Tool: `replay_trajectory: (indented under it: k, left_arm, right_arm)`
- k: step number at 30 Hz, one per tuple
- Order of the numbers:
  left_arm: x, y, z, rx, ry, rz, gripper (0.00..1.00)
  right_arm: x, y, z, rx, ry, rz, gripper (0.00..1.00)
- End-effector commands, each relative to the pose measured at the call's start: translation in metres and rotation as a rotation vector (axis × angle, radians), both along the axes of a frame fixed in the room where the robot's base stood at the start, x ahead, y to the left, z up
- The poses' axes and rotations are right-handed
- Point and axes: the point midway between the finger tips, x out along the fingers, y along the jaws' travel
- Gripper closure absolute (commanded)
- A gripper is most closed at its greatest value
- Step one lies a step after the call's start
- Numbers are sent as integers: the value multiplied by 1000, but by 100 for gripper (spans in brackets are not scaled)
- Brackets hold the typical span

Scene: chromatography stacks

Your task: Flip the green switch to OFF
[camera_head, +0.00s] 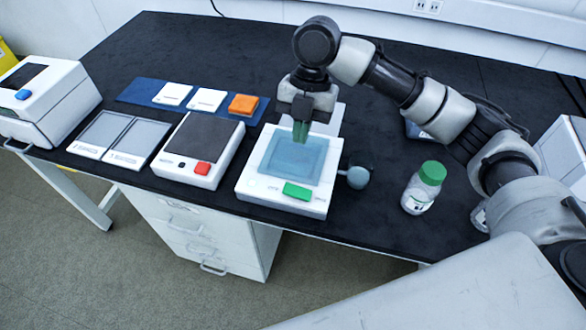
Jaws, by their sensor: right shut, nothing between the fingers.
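The green switch (297,191) is a flat green rocker on the front right of a white device (258,192) with a blue, see-through top plate. Its ON or OFF position is too small to read. My right gripper (300,131) points down above the back of the blue plate, behind the switch and apart from it. Its fingers are shut with nothing between them. My left gripper does not show.
A round grey-blue knob (357,177) sticks out at the device's right. A green-capped bottle (424,188) stands further right. Left are a scale with a red button (202,168), grey-topped trays (121,134) and a blue mat (137,90) with square pieces.

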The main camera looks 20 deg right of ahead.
Motion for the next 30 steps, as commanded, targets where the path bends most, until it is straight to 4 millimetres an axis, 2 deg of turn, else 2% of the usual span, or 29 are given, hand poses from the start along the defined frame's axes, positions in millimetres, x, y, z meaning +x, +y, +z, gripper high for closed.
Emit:
replay_trajectory:
  k: [5,18,24,30]
  left_arm:
    - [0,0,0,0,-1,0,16]
    - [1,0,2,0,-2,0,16]
    - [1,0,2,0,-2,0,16]
    - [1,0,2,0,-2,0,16]
  right_arm:
    - [-5,5,-22,-1,4,1,100]
    - [-19,23,-107,-1,3,-1,100]
    - [-17,26,-128,-1,1,0,100]
    - [-16,27,-134,-1,-1,0,100]
